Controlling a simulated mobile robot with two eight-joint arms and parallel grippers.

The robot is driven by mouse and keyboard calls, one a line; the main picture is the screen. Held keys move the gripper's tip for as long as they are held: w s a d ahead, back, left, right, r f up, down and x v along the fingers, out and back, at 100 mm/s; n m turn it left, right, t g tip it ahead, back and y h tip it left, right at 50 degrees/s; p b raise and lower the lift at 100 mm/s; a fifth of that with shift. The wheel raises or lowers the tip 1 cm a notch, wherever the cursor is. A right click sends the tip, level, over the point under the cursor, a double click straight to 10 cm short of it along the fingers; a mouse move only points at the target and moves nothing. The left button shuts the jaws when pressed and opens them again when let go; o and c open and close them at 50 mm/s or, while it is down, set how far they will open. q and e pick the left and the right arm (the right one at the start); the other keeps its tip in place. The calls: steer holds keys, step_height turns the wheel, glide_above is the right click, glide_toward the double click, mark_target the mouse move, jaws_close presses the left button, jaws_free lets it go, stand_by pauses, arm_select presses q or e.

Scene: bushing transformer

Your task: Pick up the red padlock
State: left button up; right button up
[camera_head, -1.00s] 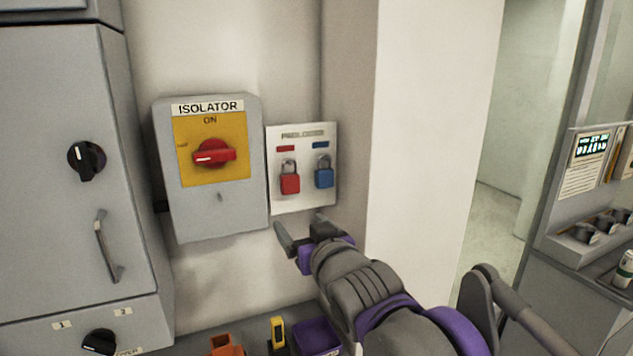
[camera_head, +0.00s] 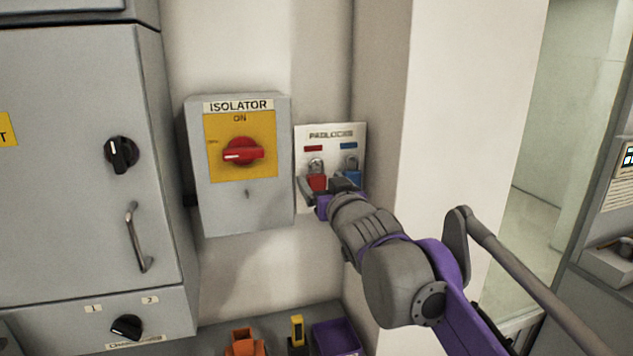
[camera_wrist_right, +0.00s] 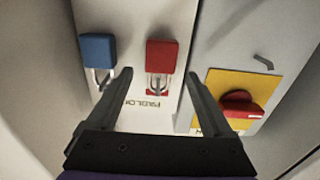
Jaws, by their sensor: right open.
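The red padlock (camera_head: 317,181) hangs by its shackle on the white padlocks board, under a red label. My right gripper (camera_head: 323,187) is in front of the board at the padlock's height and partly covers its lower part. In the right wrist view, which shows the scene upside down, the red padlock (camera_wrist_right: 162,57) appears between the lines of the two open fingers (camera_wrist_right: 159,73). The jaws are open and empty; I cannot tell whether the fingertips touch the padlock. My left gripper is not in view.
A blue padlock (camera_head: 352,175) hangs close to the right of the red one. The isolator box (camera_head: 240,210) with its red switch (camera_head: 243,151) stands just left of the board. A wall corner (camera_head: 385,120) is to the right.

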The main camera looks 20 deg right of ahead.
mark_target(316, 176)
steer(key=shift+w, duration=1.2)
steer(key=shift+s, duration=0.1)
steer(key=shift+c, duration=1.3)
jaws_close()
